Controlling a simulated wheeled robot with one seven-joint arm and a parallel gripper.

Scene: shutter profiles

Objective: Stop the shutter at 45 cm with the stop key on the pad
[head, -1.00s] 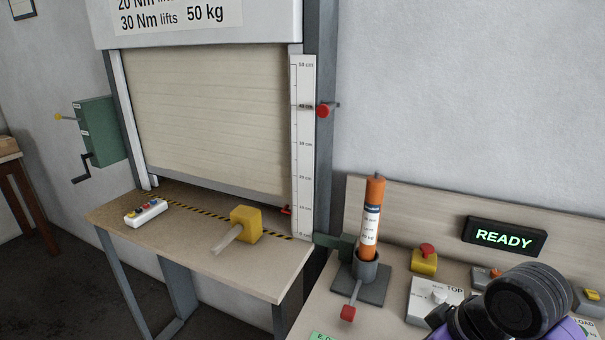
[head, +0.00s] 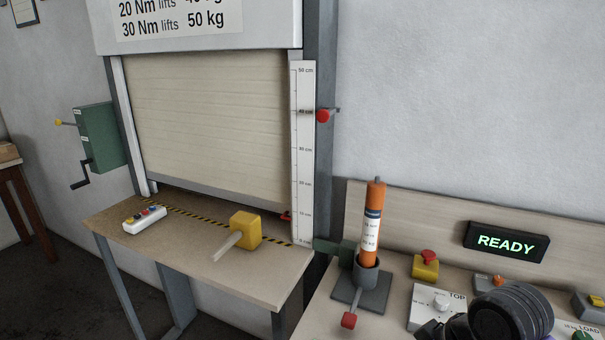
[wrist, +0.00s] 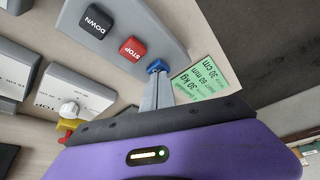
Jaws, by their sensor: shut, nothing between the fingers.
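The beige shutter (head: 210,120) hangs low in its frame in the head view, with a narrow gap above the sill. A red pointer (head: 286,216) at its lower right sits near the 10 cm mark of the white scale (head: 302,150). In the wrist view the grey pad (wrist: 148,30) carries a black DOWN key (wrist: 96,20), a red STOP key (wrist: 133,48) and a blue key (wrist: 157,66). My gripper (wrist: 158,74) is shut and empty, its tips at the blue key, beside STOP. I cannot tell whether they touch it. The blue key's label is hidden.
An orange cylinder (head: 371,225) stands upright in a grey holder. A red-topped yellow button (head: 425,265), a TOP dial box (head: 436,303) and a READY display (head: 506,241) are nearby. A yellow mallet (head: 244,229) and white keypad (head: 145,219) lie on the sill table.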

